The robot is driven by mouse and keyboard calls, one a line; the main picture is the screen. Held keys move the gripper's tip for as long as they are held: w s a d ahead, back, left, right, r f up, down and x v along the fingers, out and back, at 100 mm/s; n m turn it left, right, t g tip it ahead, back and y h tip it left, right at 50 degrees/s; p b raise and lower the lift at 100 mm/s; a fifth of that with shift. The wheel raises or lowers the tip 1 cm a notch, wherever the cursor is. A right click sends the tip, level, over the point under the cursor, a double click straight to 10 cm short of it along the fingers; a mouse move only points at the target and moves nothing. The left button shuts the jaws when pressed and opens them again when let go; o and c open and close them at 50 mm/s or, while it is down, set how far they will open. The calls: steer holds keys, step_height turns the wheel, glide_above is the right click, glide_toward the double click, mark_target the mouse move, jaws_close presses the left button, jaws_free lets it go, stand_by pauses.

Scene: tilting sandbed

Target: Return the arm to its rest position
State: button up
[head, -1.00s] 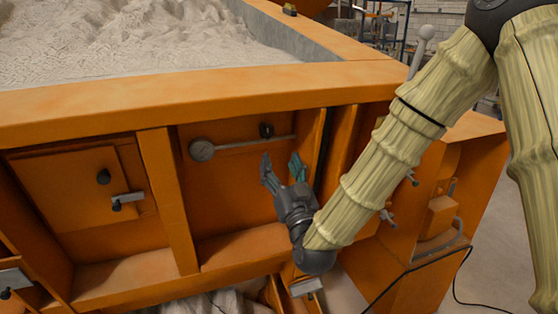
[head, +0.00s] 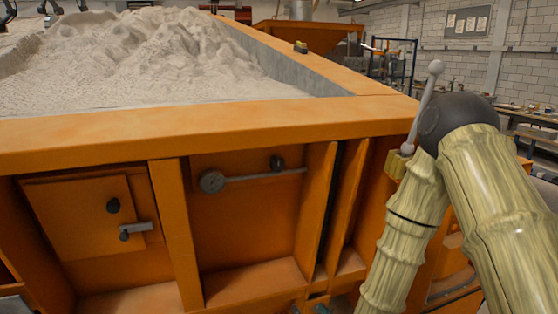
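My arm, in pale ribbed sleeves with a dark round elbow joint, fills the right side of the head view. Its forearm runs down from the elbow and out of the bottom edge, so my gripper is not in view. Whether it is open or holds anything is hidden. The arm stands in front of the right end of the orange sandbed (head: 220,124) and overlaps its lower frame in the picture.
Pale sand (head: 140,60) fills the bed. A gauge with a rod (head: 212,181) and a hatch with a latch (head: 136,229) are on the front panel. A lever with a ball end (head: 435,68) rises beside my elbow. A blue rack (head: 392,62) and workbenches stand behind.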

steer(key=s+d+f+g+h, duration=0.1)
steer(key=s+d+f+g, duration=0.3)
steer(key=s+f, duration=0.7)
steer(key=s+d+f+m+g+h+b, duration=0.1)
steer(key=s+d+f+g, duration=0.3)
steer(key=s+f, duration=0.4)
steer(key=s+d+f+g+h+b, duration=0.1)
steer(key=s+d+f+g, duration=0.3)
steer(key=s, duration=1.1)
step_height(320, 180, down, 4)
steer(key=shift+s+d+f+m+g+h, duration=0.2)
steer(key=shift+s+d+m+g+h, duration=0.25)
steer(key=shift+d, duration=0.75)
steer(key=shift+w, duration=0.15)
